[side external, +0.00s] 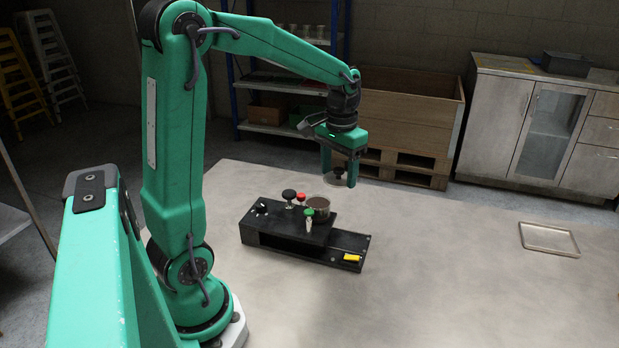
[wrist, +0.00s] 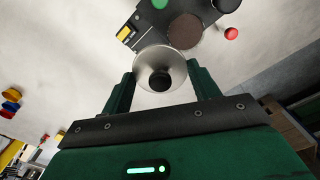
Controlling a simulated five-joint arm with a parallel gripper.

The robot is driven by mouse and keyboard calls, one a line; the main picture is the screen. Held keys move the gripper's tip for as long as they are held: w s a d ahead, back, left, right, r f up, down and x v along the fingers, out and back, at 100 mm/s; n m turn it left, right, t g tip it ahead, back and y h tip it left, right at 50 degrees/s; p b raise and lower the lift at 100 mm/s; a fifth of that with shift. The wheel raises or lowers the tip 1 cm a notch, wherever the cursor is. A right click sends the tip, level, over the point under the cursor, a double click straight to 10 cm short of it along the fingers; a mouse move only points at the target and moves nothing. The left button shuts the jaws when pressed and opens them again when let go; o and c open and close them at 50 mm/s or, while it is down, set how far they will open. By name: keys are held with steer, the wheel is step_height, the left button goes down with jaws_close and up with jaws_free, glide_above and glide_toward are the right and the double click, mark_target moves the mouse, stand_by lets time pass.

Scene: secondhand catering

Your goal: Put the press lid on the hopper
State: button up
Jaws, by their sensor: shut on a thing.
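The press lid (side external: 337,182) is a pale, shiny disc with a black knob. My gripper (side external: 338,168) is shut on it and holds it in the air, above and a little right of the hopper in the side view. The hopper (side external: 319,203) is a round cup with a brown top, standing on the black machine (side external: 290,233). In the wrist view the lid (wrist: 148,60) sits between my two green fingers (wrist: 162,82), apart from the hopper's brown round top (wrist: 185,32). Part of the lid's edge is hidden by the fingers.
Close to the hopper on the machine stand a green knob (side external: 309,212), a red knob (side external: 301,197) and a black knob (side external: 289,194). A yellow part (side external: 351,257) is at the machine's right end. A shallow tray (side external: 549,239) lies far right. The table between is clear.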

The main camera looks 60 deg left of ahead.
steer(key=shift+n, duration=0.7)
steer(key=s+a, duration=0.2)
steer(key=a, duration=0.2)
steer(key=shift+s+a, duration=0.15)
steer(key=shift+s, duration=0.25)
steer(key=shift+f, duration=0.1)
steer(key=shift+f, duration=3.25)
steer(key=shift+f, duration=0.6)
steer(key=o, duration=1.1)
steer(key=shift+c, duration=0.2)
steer(key=shift+r, duration=0.1)
